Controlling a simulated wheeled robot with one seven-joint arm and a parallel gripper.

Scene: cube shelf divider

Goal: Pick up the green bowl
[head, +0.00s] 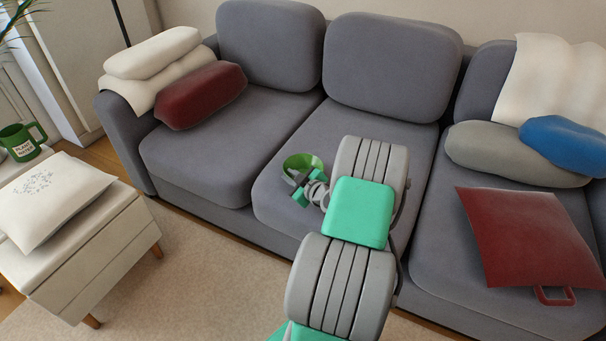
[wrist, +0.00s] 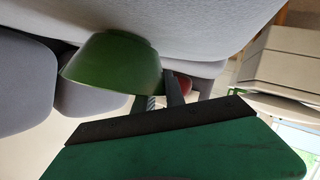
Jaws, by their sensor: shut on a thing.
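The green bowl (head: 303,161) is at the middle seat of the grey sofa in the head view, just beyond my gripper (head: 302,181). In the wrist view the green bowl (wrist: 115,70) appears large, close to the sofa cushion. My gripper's fingers (wrist: 160,92) are shut on the bowl at its right side in that view. Part of the bowl is hidden behind my gripper in the head view. I cannot tell whether the bowl touches the cushion.
The grey sofa (head: 190,163) has a dark red pillow (head: 201,95) at the left. A red cushion (head: 530,238), a grey pillow (head: 510,154) and a blue pillow (head: 565,145) lie at the right. A white cabinet (head: 95,250) with a cushion and a green mug (head: 22,141) stand at the left.

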